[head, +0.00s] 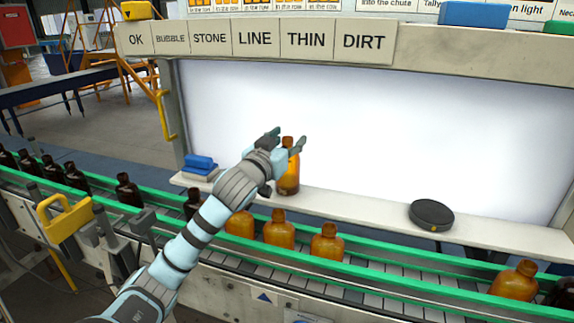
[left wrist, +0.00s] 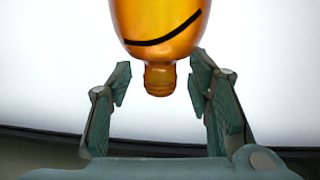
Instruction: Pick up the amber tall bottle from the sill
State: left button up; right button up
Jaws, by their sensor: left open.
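The amber tall bottle (head: 289,178) stands upright on the pale sill (head: 345,205) in front of the bright panel. My left gripper (head: 287,141) is at the height of the bottle's neck, and my arm covers part of the bottle's left side. In the left wrist view the bottle (left wrist: 160,30) appears upside down with a black curved line on its body. There its neck lies between the two spread fingers of the left gripper (left wrist: 158,85), with a gap visible on each side. The left gripper is open. My right gripper is not in view.
A round black object (head: 431,215) lies on the sill at the right, and blue blocks (head: 200,163) sit at its left end. Below, a conveyor with green rails (head: 385,273) carries several bottles, including an amber one (head: 327,244). The sill between bottle and black object is clear.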

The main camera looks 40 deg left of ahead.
pick_arm(q)
jog(key=shift+w+f, duration=0.1)
jog(key=shift+w, duration=0.2)
jog(key=shift+s, duration=0.15)
grip_shut()
